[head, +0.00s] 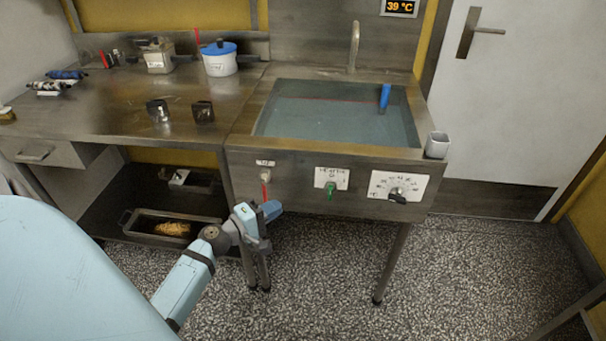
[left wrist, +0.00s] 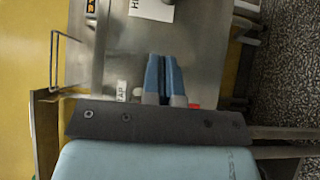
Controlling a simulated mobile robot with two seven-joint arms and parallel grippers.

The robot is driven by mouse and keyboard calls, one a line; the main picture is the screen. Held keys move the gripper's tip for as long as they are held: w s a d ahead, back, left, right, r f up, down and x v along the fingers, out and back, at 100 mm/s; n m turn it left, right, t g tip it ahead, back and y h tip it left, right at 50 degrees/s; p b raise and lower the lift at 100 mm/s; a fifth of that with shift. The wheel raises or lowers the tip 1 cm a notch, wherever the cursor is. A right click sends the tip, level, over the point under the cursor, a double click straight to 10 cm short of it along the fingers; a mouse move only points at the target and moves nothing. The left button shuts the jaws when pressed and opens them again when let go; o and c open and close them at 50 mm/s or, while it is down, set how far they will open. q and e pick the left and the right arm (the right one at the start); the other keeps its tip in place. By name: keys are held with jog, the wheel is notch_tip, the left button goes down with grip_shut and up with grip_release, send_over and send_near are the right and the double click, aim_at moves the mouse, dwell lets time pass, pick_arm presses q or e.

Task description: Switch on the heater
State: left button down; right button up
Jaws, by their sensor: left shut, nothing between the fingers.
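The heater panel is a white label (head: 332,177) on the front of the steel water bath, with a green switch knob (head: 331,189) at its lower edge. Part of a white label starting with "H" (left wrist: 153,9) shows at the top of the left wrist view; its knob is not seen there. My left gripper (head: 272,208) is shut and empty, below and left of the green knob and apart from it. Its blue fingertips (left wrist: 161,62) lie together in the left wrist view. My right gripper is not in view.
A tap with a red lever (head: 264,190) sits just above my left gripper. A dial (head: 398,189) is right of the heater panel. The bath (head: 335,115) holds water and a blue-handled item (head: 384,95). A display (head: 399,8) reads 39 °C. A grey cup (head: 437,145) hangs at the right corner.

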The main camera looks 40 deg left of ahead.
pick_arm(q)
jog(key=p, duration=0.1)
send_near(328, 187)
jog(key=w+a, duration=0.1)
jog(key=w, duration=0.3)
jog(key=shift+w+d+r, duration=0.2)
jog(key=shift+w+d, duration=0.4)
jog(key=shift+d, duration=0.25)
jog(key=shift+w+d+f+p, duration=0.1)
jog(key=shift+w+d+p, duration=0.2)
jog(key=shift+d, duration=0.3)
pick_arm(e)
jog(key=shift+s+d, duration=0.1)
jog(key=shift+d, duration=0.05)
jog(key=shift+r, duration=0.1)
pick_arm(q)
jog(key=shift+r+p, duration=0.25)
jog(key=shift+p, duration=0.3)
jog(key=shift+m+g, duration=0.3)
jog(key=shift+p, duration=0.45)
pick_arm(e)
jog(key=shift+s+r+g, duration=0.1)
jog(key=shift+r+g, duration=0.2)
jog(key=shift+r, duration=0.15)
pick_arm(q)
jog(key=shift+p, duration=0.4)
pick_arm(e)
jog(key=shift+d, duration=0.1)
